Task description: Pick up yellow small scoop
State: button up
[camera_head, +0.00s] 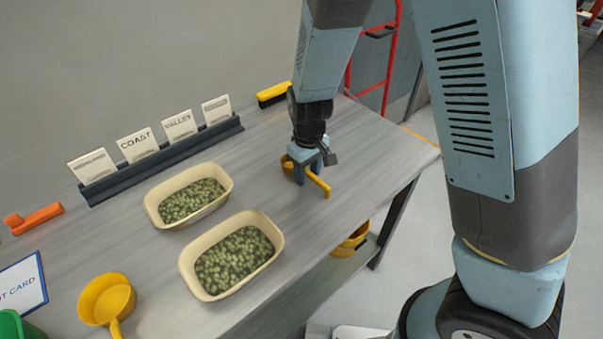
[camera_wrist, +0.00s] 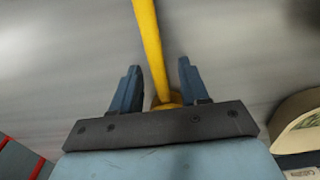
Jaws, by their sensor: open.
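The small yellow scoop (camera_head: 319,184) lies on the grey table near its right end. Its bowl is partly hidden behind my gripper (camera_head: 310,172) in the head view. My gripper is open and points down at the scoop. In the wrist view the scoop's yellow handle (camera_wrist: 149,45) runs up between the two blue fingers of my gripper (camera_wrist: 158,72), with a gap on each side. The bowl is mostly hidden by the gripper body there. A larger yellow scoop (camera_head: 106,298) lies at the table's front left.
Two cream trays (camera_head: 187,274) (camera_head: 150,206) of green pellets stand left of my gripper. A card rack (camera_head: 160,160) and a yellow-black brush (camera_head: 272,95) are behind. An orange tool (camera_head: 35,218) lies far left. A yellow container (camera_head: 352,240) sits on the lower shelf.

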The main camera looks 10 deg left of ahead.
jog(key=shift+f, duration=0.2)
jog(key=shift+c, duration=0.3)
grip_shut()
